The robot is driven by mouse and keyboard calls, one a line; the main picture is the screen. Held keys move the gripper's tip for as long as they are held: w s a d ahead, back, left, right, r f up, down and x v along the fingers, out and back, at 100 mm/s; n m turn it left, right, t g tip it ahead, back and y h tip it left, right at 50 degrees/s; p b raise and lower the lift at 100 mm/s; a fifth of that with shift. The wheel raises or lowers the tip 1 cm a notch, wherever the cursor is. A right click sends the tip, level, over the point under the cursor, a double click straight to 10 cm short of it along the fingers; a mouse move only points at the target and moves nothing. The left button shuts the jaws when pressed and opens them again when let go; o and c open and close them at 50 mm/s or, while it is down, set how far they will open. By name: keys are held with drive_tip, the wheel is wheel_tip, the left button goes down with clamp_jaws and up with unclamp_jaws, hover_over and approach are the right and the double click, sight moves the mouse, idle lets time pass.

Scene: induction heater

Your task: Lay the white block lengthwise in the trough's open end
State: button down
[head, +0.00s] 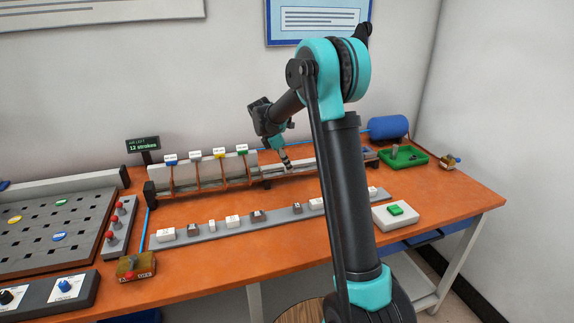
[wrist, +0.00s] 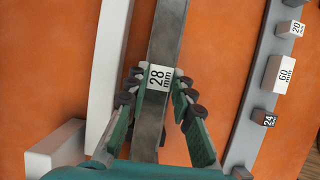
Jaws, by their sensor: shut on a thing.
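In the wrist view a white block marked "28 mm" (wrist: 158,76) sits between the fingers of my gripper (wrist: 158,92), which is shut on it. The block is over the long grey trough (wrist: 167,30), which runs up the picture. I cannot tell whether the block touches the trough floor or hangs just above it. In the head view my gripper (head: 286,161) points down at the trough (head: 272,175), right of the section with coloured tags. The block is too small to make out there.
A grey rail (head: 205,236) with several white and dark blocks lies in front of the trough; it also shows at right in the wrist view (wrist: 245,125). A green tray (head: 415,160) and a button box (head: 397,217) stand to the right. Orange table is bare between trough and rail.

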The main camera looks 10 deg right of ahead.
drive_tip(key=c, duration=1.2)
unclamp_jaws()
drive_tip(key=v, duration=1.2)
drive_tip(key=shift+s, duration=0.1)
